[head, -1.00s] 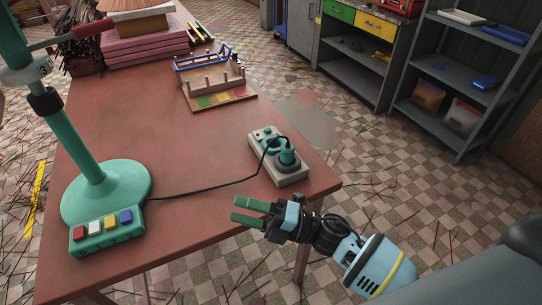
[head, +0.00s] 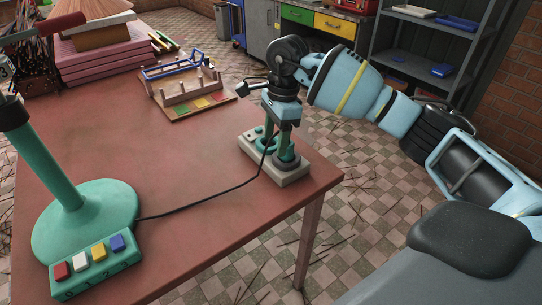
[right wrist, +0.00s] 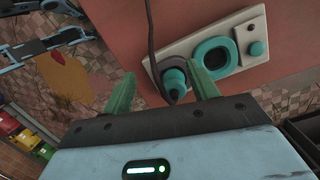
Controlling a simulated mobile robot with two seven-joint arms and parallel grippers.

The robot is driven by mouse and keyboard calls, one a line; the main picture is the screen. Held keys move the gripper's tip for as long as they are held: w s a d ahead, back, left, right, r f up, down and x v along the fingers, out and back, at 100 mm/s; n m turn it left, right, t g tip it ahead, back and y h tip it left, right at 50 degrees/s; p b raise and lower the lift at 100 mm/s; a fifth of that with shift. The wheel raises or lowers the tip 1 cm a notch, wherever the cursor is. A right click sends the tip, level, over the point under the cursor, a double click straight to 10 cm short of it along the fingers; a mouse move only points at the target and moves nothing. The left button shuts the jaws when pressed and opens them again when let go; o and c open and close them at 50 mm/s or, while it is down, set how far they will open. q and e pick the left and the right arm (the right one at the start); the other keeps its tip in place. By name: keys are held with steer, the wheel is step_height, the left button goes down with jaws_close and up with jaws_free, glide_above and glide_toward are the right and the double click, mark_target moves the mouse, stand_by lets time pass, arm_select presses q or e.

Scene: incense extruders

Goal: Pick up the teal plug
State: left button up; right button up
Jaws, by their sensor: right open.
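The teal plug (right wrist: 174,80) sits in a dark round socket on a pale socket block, with a black cord running from it. In the head view the plug (head: 286,160) is partly hidden by my right gripper. The socket block (head: 293,181) lies at the table's right corner; it also shows in the right wrist view (right wrist: 190,48). My right gripper (head: 277,146) points down over the block, open. In the right wrist view its green fingers (right wrist: 162,86) stand on either side of the plug, with gaps visible. My left gripper is not in view.
A teal stand (head: 85,220) with a panel of coloured buttons (head: 95,265) is at the table's left. The black cord (head: 205,207) runs from it to the plug. A wooden rack (head: 185,88) and pink boxes (head: 100,50) are farther back. The table's middle is clear.

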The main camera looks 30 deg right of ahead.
mark_target(287, 152)
steer(key=shift+h, duration=0.9)
steer(key=d+r, duration=0.3)
steer(key=shift+w+d, duration=0.25)
steer(key=shift+w, duration=0.15)
steer(key=shift+s+a+f, duration=0.1)
steer(key=shift+s+f, duration=0.05)
steer(key=shift+f, duration=3.8)
steer(key=c, duration=1.1)
